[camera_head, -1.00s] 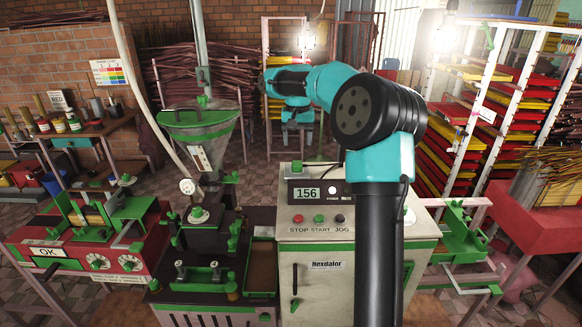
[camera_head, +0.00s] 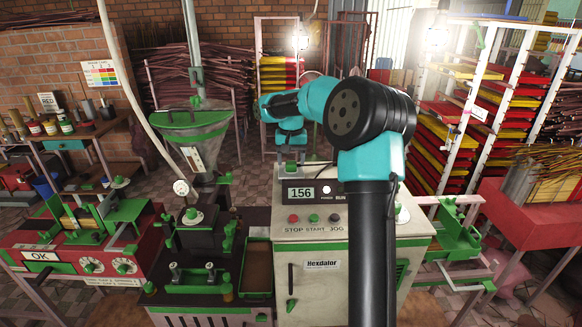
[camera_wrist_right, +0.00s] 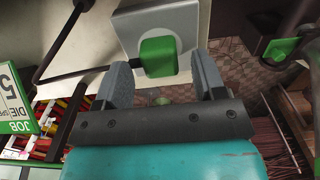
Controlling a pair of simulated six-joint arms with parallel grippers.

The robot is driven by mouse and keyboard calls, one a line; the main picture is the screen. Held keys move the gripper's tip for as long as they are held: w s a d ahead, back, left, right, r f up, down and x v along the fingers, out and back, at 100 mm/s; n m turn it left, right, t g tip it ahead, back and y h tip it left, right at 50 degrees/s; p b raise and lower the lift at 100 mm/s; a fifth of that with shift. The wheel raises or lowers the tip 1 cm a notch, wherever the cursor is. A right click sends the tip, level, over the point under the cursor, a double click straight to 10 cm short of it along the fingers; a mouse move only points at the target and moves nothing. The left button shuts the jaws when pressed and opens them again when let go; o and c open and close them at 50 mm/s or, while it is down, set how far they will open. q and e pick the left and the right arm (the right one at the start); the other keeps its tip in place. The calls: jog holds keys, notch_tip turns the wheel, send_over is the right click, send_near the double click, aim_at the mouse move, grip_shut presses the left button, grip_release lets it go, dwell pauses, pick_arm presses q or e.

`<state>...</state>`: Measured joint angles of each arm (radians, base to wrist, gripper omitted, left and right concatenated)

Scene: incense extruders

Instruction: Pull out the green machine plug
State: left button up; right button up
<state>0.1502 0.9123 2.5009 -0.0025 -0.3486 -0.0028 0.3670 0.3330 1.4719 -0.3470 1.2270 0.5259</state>
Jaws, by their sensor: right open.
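The green plug (camera_wrist_right: 158,57) sits in a grey socket plate (camera_wrist_right: 128,25) in the right wrist view, with a dark cable running from its side. My right gripper (camera_wrist_right: 160,74) is open, with one grey finger on each side of the plug's near end. I cannot tell whether either finger touches it. In the head view my right gripper (camera_head: 291,152) points down behind the top of the grey-white control cabinet (camera_head: 312,262). My left gripper is not in view.
The cabinet has a "156" display (camera_head: 300,193) and buttons. A green hopper (camera_head: 195,130) and dark extruder bench stand left of it. A red machine (camera_head: 75,255) is at far left. Racks of red and yellow trays (camera_head: 500,110) stand at right. Tiled floor lies behind.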

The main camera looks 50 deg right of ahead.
aim_at(291, 163)
jog(key=shift+f, duration=1)
grip_shut()
dwell(0.7)
jog(key=shift+r, duration=0.15)
jog(key=shift+r, duration=2.7)
jog(key=shift+r, duration=0.2)
